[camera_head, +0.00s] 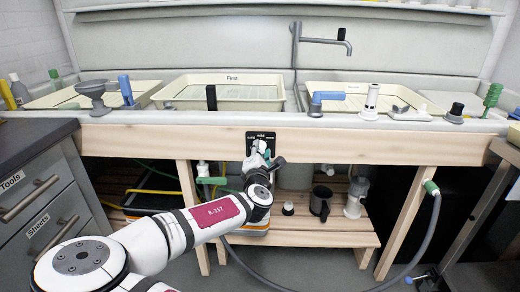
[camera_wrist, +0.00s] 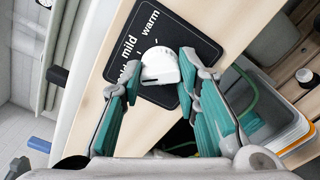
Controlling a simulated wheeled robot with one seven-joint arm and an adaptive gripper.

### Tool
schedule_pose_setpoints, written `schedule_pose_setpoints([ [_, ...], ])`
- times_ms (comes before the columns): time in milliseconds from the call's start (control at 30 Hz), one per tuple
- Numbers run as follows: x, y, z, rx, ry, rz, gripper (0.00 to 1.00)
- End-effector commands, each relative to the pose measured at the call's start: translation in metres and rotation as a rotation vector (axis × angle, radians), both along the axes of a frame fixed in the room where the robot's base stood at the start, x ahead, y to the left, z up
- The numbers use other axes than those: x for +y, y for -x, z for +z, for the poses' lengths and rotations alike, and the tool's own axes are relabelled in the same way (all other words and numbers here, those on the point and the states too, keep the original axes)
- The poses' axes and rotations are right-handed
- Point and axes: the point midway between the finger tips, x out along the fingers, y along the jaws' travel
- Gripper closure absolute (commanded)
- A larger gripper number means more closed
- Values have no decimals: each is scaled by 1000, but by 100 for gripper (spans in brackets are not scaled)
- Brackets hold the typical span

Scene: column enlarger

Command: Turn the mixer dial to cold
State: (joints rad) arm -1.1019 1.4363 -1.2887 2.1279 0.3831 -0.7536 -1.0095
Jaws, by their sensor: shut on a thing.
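The mixer dial (camera_wrist: 160,62) is a white knob on a black plate (camera_wrist: 190,38) marked "warm" and "mild", with a third word partly hidden behind a finger. My gripper (camera_wrist: 160,68) has its two teal-padded fingers closed on the dial, one fingertip on each side of it. Which mark the dial points to is not clear. In the head view the black plate (camera_head: 251,136) sits on the wooden front rail below the sink, and my gripper (camera_head: 262,158) is in front of it, covering most of the dial.
Trays (camera_head: 220,104) stand in the sink above the wooden rail (camera_head: 350,149). A lower shelf holds a dark jug (camera_head: 320,204) and other containers. A grey hose (camera_head: 427,240) hangs at the right. A drawer cabinet (camera_head: 40,185) stands at the left.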

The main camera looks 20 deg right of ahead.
Motion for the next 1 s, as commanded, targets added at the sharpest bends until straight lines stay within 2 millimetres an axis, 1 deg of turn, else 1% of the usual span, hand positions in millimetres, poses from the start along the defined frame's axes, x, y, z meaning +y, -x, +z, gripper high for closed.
schedule_pose_setpoints([
  [200,0,0,-1,38,108,-1,98],
  [400,0,0,-2,54,158,-1,98],
  [900,0,0,-2,60,171,-1,98],
  [933,0,0,-2,60,171,-1,66],
  [967,0,0,-2,60,171,-1,59],
  [1000,0,0,-2,60,171,-1,50],
])
